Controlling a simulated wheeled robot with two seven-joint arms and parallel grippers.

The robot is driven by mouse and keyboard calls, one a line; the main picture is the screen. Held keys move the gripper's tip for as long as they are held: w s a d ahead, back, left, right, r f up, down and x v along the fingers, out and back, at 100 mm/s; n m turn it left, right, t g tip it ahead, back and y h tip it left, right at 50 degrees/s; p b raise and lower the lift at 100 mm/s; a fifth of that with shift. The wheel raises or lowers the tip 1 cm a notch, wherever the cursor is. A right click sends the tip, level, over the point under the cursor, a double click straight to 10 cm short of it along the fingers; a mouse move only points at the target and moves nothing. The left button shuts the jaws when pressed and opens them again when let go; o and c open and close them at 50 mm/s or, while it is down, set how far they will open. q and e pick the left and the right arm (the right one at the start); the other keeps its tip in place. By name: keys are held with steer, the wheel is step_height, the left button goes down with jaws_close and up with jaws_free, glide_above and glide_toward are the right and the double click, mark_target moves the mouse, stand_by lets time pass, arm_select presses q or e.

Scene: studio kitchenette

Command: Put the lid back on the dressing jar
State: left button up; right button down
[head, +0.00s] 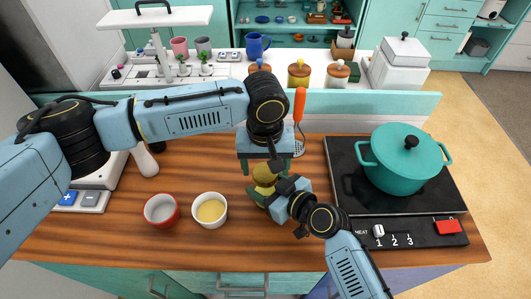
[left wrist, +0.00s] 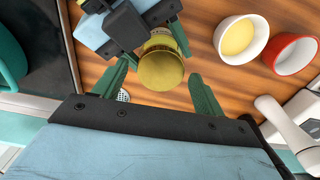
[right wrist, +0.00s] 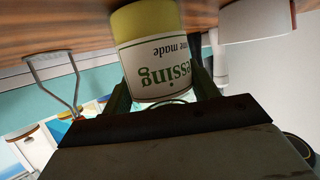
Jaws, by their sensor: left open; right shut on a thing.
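The dressing jar (right wrist: 153,55) has a white label with green lettering and a yellow band at its base end; it stands upright at the counter. My right gripper (head: 268,193) is shut on the jar's side. A round gold lid (left wrist: 160,72) shows on top of the jar in the left wrist view and, partly covered, in the head view (head: 264,173). It looks level, but I cannot tell how closely it is seated. My left gripper (left wrist: 160,84) is open above it, with one finger on each side and gaps between.
A red bowl (head: 161,210) and a white bowl (head: 210,210) with yellow contents stand left of the jar. A teal pot (head: 403,157) sits on the black hob (head: 345,190) to the right. An orange-handled utensil (head: 299,108) is behind. The front counter strip is clear.

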arm_select(q)
steer(key=shift+f, duration=0.55)
steer(key=c, duration=0.9)
steer(key=o, duration=1)
steer(key=shift+r, duration=2.25)
steer(key=shift+c, duration=0.5)
step_height(320, 180, up, 4)
steer(key=shift+f, duration=0.15)
steer(key=shift+w, duration=0.1)
